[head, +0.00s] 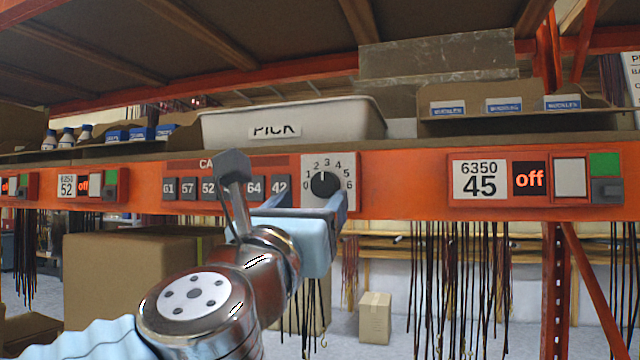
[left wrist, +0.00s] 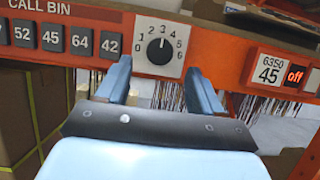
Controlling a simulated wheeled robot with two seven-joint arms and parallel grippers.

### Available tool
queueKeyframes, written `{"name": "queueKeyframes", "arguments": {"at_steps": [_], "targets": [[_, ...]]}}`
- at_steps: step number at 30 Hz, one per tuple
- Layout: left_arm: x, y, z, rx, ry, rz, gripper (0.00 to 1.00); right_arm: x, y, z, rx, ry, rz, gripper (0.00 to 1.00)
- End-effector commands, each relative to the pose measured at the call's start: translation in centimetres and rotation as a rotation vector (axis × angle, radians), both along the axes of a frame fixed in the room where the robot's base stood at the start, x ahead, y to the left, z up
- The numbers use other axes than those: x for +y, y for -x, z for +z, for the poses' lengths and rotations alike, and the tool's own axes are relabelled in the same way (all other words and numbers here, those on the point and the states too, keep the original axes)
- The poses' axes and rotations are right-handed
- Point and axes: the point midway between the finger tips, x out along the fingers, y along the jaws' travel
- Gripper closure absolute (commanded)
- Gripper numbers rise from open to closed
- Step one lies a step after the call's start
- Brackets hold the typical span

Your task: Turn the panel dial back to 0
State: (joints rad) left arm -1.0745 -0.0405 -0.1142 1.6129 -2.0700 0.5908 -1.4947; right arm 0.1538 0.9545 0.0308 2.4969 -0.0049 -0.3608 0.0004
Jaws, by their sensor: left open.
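The panel dial (head: 325,185) is a round black knob on a white plate numbered 0 to 6, set in the orange beam. Its white mark points up, at about 3. The dial also shows in the left wrist view (left wrist: 160,51), with 0 at its lower left and 6 at its lower right. My left gripper (head: 306,204) is open and empty, just in front of and below the dial. In the left wrist view its two blue fingers (left wrist: 157,73) stand apart, to either side below the knob, not closed on it. My right gripper is in neither view.
Left of the dial is a row of grey numbered buttons (head: 255,188) under a "CALL BIN" label. A panel reading 45 and "off" (head: 480,180) is to the right. A "PICK" tote (head: 355,115) stands on the shelf above. Dark cords hang below the beam.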

Motion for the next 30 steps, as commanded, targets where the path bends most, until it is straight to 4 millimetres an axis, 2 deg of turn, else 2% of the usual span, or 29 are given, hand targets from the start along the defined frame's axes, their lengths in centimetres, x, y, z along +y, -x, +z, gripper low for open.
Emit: {"name": "queueKeyframes", "arguments": {"at_steps": [3, 7, 12, 19, 30], "targets": [[-0.7, -2.1, 1.1, 0.002, -0.001, 0.001, 0.33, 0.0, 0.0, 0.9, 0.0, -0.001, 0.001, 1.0], [-1.1, -3.5, 1.6, 0.001, -0.001, 0.001, 0.33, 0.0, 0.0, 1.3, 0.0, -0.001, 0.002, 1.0], [-1.4, -4.2, 1.8, 0.001, 0.0, 0.0, 0.33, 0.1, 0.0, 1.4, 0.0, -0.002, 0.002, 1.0], [-1.4, -4.2, 1.8, 0.001, 0.001, 0.0, 0.33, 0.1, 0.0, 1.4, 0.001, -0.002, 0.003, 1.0], [-1.4, -4.2, 1.7, 0.002, 0.0, 0.0, 0.9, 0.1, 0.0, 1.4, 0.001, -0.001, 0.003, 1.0]]}}
